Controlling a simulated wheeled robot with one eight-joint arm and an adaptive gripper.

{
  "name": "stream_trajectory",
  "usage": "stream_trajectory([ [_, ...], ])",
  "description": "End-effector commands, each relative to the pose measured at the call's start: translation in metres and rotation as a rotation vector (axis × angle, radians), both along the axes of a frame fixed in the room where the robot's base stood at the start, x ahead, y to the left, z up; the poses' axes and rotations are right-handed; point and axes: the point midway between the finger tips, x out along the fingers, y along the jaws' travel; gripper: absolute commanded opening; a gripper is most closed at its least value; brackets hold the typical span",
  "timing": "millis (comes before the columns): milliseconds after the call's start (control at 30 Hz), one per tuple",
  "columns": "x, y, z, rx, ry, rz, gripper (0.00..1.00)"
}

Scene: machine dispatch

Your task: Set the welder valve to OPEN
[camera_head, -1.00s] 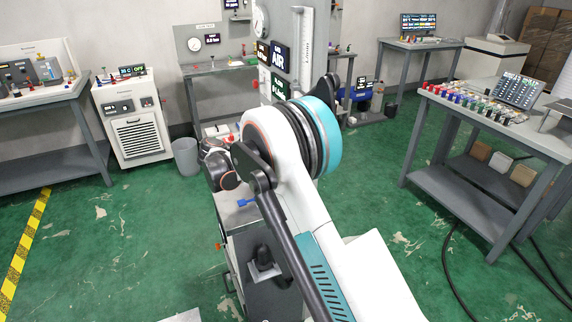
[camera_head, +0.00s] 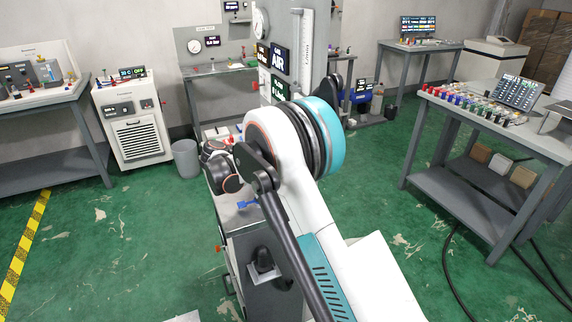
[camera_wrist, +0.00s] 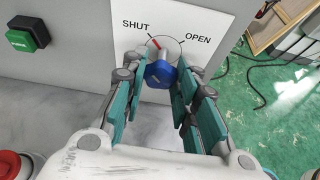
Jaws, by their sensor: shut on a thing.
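The valve's blue knob (camera_wrist: 160,73) shows in the wrist view in front of a white plate (camera_wrist: 132,42) marked SHUT on the left and OPEN on the right. A red pointer mark (camera_wrist: 155,44) sits at the upper left of the dial, on the SHUT side. My gripper (camera_wrist: 159,80) has one finger on each side of the knob and is shut on it. In the head view my arm covers most of the area around the gripper, and I cannot make out the fingers there.
A green push button (camera_wrist: 27,35) is on the grey panel left of the plate. A red button (camera_wrist: 12,165) is at the lower left of the wrist view. In the head view a grey bin (camera_head: 186,158) stands by a white chiller cabinet (camera_head: 132,125). Green floor is open left and right.

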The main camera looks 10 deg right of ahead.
Motion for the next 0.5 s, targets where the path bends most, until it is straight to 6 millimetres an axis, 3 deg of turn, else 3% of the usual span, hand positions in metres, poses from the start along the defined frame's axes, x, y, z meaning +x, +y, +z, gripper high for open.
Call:
stream_trajectory([
  [500, -0.0027, -0.0001, -0.0021, 0.077, -0.39, 0.003, 0.04],
])
